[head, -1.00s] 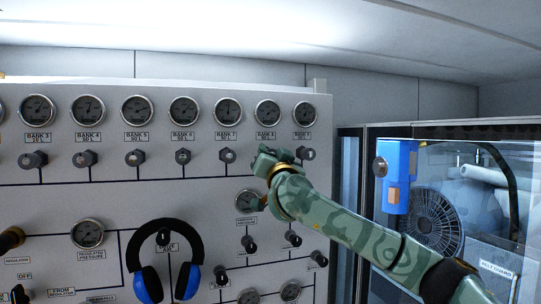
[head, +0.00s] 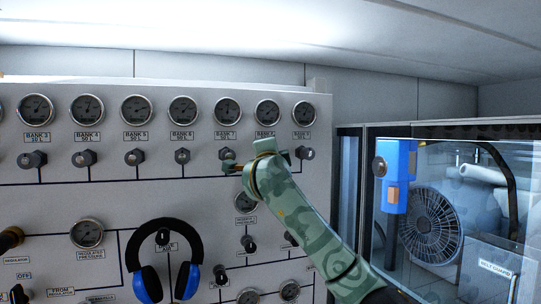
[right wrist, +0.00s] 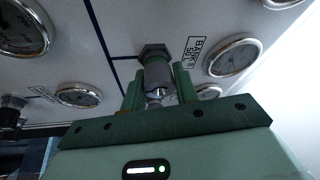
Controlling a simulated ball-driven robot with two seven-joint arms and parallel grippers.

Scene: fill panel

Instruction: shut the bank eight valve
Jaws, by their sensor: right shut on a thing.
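The valve panel (head: 60,205) carries a row of gauges with a dark valve knob under each. The bank eight gauge (head: 267,112) is in the upper row, and my right gripper (head: 264,152) covers its valve in the head view. In the right wrist view the grey bank eight valve knob (right wrist: 158,72) sits between the two green fingers of my right gripper (right wrist: 159,84), beside the BANK 8 label (right wrist: 195,52). The fingers are shut on the knob. My left gripper is in neither view.
The bank seven valve (head: 227,155) and the rightmost valve (head: 307,154) flank my right gripper closely. Blue and black headphones (head: 150,282) hang lower on the panel. A glass-fronted cabinet with a fan (head: 432,225) and a blue box (head: 397,175) stands at right.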

